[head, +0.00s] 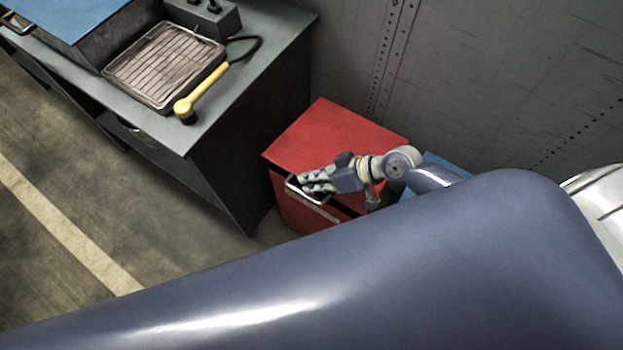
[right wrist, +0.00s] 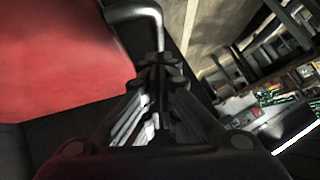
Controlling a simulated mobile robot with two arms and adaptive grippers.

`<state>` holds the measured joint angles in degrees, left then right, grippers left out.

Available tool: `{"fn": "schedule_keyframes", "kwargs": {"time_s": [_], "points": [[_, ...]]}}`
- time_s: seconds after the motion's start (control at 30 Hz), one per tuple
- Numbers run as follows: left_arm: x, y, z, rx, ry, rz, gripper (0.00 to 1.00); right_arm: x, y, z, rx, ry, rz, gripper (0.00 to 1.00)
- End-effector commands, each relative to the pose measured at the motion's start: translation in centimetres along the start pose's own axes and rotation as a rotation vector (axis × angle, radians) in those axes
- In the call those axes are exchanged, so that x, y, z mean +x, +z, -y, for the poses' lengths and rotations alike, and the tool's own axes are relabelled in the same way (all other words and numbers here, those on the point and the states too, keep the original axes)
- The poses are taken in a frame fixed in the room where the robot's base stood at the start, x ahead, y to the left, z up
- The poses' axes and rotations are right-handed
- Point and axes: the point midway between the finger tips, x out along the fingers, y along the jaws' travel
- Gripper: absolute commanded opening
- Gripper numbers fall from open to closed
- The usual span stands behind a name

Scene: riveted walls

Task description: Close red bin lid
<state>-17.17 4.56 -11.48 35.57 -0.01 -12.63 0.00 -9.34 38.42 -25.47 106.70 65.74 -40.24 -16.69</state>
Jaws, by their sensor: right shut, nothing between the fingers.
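The red bin (head: 290,208) stands on the floor against the wall. Its red lid (head: 325,135) lies over the top, with a dark gap showing under its front edge near my gripper; how far it is raised is hard to tell. A metal handle (head: 294,190) is at the lid's front edge. My right gripper (head: 308,181) is shut and empty, at the front edge close to the handle. In the right wrist view, the fingertips (right wrist: 160,72) are just below the handle (right wrist: 150,14), with the red lid (right wrist: 60,60) to the left; contact is unclear. My left gripper is out of view.
A dark workbench (head: 265,60) stands left of the bin, with a metal grill tray (head: 165,65) and a yellow-handled tool (head: 205,90) on it. A blue surface (head: 440,160) is right of the bin, partly hidden by my arm. Floor at left is clear.

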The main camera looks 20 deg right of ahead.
Motion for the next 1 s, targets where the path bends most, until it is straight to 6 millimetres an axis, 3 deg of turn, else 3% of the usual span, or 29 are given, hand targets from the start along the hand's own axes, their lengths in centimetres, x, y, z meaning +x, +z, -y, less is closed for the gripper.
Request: {"fn": "schedule_keyframes", "kwargs": {"time_s": [0.17,0.63,1.0], "points": [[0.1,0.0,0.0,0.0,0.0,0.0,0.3,0.9,0.9,-0.2,-0.017,0.022,0.002,0.0],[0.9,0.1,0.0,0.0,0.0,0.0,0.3,6.1,6.1,-1.5,-0.167,0.171,0.0,0.0],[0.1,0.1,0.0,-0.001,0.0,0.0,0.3,5.5,5.3,-1.2,-0.168,0.171,-0.001,0.0]]}}
